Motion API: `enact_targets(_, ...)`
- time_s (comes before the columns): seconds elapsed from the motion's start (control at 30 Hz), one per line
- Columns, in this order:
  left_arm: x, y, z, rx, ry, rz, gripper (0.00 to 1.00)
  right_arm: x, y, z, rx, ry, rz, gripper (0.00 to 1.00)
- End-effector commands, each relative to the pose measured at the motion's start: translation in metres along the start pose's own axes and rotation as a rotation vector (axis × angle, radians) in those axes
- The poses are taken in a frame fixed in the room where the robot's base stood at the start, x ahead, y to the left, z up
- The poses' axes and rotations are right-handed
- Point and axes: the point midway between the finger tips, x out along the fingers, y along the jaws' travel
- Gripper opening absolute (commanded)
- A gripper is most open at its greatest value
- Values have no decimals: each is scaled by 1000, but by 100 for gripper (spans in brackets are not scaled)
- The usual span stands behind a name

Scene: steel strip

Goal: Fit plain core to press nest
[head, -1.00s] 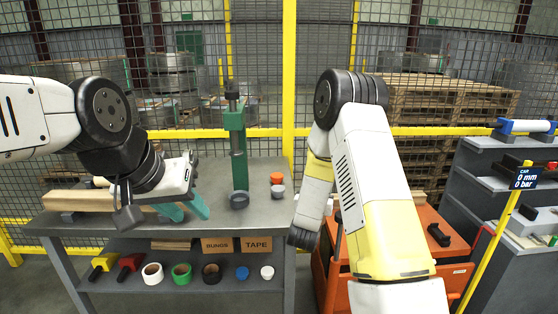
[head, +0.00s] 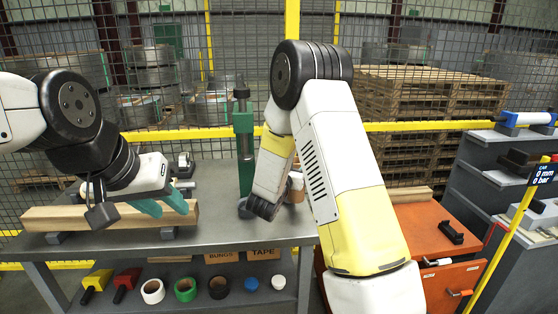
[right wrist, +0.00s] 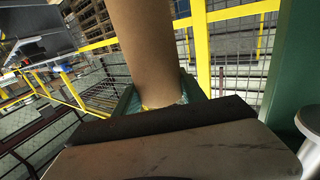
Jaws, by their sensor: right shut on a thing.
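The plain core (right wrist: 146,45) is a brown tube in the right wrist view. My right gripper (right wrist: 157,95) is shut on it, with a green fingertip on each side. In the head view my right forearm and wrist hide most of that gripper; a small brown patch, probably the core, shows beside the wrist. The green press (head: 243,130) stands on the bench.
The wooden beam (head: 70,217) lies on supports at the bench's left. The grey bench (head: 215,231) has clear top near its front. An orange cart (head: 414,229) stands at the right. A mesh fence with yellow rails runs behind.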

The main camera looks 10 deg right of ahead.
Motion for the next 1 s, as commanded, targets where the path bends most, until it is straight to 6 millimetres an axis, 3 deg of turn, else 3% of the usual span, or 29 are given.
enact_targets(0.57,0,0,0,0,0,0,36,-2,-2,0,2,1,-2,0)
enact_targets(1.0,0,0,0,0,0,0,36,-17,-30,0,3,1,-2,0)
